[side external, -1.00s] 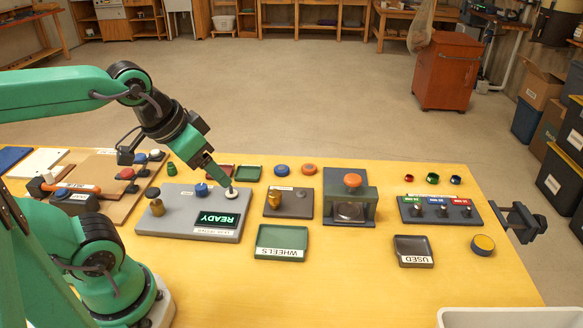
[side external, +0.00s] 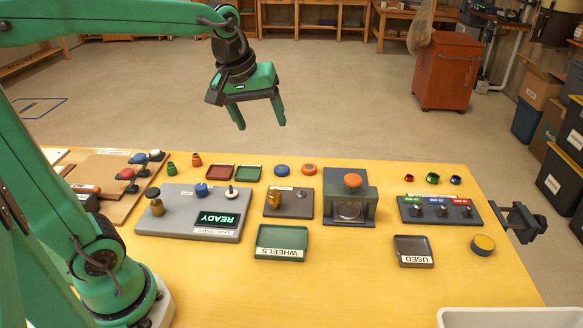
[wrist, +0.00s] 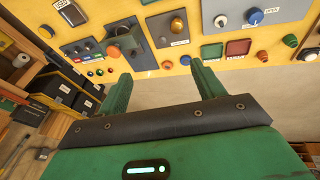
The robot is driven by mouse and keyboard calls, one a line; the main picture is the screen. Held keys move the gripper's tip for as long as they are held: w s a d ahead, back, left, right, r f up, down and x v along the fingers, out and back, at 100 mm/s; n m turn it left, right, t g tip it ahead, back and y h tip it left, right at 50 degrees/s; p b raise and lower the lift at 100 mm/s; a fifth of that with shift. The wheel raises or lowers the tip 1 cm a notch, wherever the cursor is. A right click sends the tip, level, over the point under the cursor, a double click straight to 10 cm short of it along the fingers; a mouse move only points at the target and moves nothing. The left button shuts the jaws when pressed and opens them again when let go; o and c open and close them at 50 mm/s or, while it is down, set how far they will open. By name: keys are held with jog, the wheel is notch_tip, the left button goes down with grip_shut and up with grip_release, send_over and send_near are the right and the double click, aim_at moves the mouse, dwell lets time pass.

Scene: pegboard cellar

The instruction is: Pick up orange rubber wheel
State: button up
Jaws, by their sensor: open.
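The orange rubber wheel (side external: 309,169) lies flat near the far edge of the yellow table, just right of a blue wheel (side external: 282,169). My gripper (side external: 260,126) is raised above the far side of the table, its two green fingers spread and pointing down, with nothing between them. In the side view it is up and left of the orange wheel, clearly apart from it. In the wrist view the orange wheel (wrist: 167,65) shows between the fingertips, beside the blue wheel (wrist: 185,59).
A green press with an orange knob (side external: 352,181) stands close right of the wheel. A grey plate with a brass piece (side external: 274,199) lies in front. Red (side external: 220,172) and green (side external: 247,173) trays lie to the left. The WHEELS tray (side external: 281,256) is nearer and empty.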

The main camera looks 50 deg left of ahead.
jog(key=w+a+f+n+g, duration=0.1)
jog(key=w+a+f+n, duration=0.15)
jog(key=w+n, duration=0.45)
jog(key=n+g, duration=0.3)
jog(key=n, duration=0.9)
send_over(309, 167)
notch_tip(309, 167, down, 19)
jog(key=shift+w+d+r, duration=0.1)
jog(key=shift+w+r, duration=0.05)
jog(key=shift+f, duration=1.3)
jog(key=shift+f, duration=0.1)
jog(key=shift+f, duration=2.5)
